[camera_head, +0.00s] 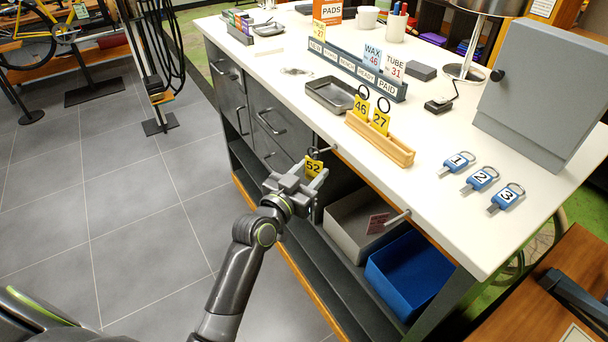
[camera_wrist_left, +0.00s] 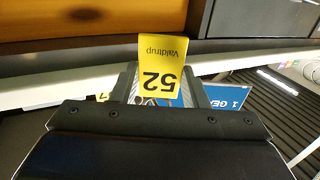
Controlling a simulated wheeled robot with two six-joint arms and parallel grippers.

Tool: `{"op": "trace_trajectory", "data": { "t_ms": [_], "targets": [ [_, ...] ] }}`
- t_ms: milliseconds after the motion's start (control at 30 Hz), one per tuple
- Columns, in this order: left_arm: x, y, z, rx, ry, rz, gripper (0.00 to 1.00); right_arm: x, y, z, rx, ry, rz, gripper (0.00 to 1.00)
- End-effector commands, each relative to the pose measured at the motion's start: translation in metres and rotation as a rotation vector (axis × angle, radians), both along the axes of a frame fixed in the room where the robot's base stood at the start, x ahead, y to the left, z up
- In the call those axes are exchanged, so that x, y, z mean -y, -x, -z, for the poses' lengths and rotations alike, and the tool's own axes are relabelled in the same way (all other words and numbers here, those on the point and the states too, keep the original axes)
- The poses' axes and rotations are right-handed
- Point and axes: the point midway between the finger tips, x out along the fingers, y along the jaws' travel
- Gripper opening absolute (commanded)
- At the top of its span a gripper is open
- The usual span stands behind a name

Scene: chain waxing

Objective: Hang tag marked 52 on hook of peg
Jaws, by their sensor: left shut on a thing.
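The yellow tag marked 52 (camera_head: 314,168) has a dark ring at its top and is at the front edge of the white counter. My left gripper (camera_head: 311,182) is shut on its lower part. In the left wrist view the tag (camera_wrist_left: 160,68) stands between the two fingers, its number upside down. A short light peg (camera_head: 325,149) sticks out from the counter's front edge beside the ring. I cannot tell whether the ring is around the peg or only beside it. A second peg (camera_head: 397,217) sticks out further right, bare. My right gripper is not in view.
A wooden rack (camera_head: 390,147) on the counter holds tags 46 (camera_head: 361,105) and 27 (camera_head: 380,122). Blue key tags 1, 2 and 3 lie at the right. A grey bin (camera_head: 345,222) and a blue bin (camera_head: 405,280) stand below the counter.

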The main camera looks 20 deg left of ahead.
Motion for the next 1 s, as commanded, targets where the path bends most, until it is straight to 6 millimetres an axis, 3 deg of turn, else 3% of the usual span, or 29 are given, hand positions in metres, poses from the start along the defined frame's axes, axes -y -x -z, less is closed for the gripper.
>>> {"op": "trace_trajectory", "data": {
  "t_ms": [500, 1000],
  "targets": [
    [0.015, -0.019, 0.006, 0.001, 0.0, 0.0, 0.2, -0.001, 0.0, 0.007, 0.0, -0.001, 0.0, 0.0],
    [0.018, -0.023, 0.01, 0.0, 0.001, 0.0, 0.2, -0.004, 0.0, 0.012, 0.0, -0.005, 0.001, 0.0]
  ]
}}
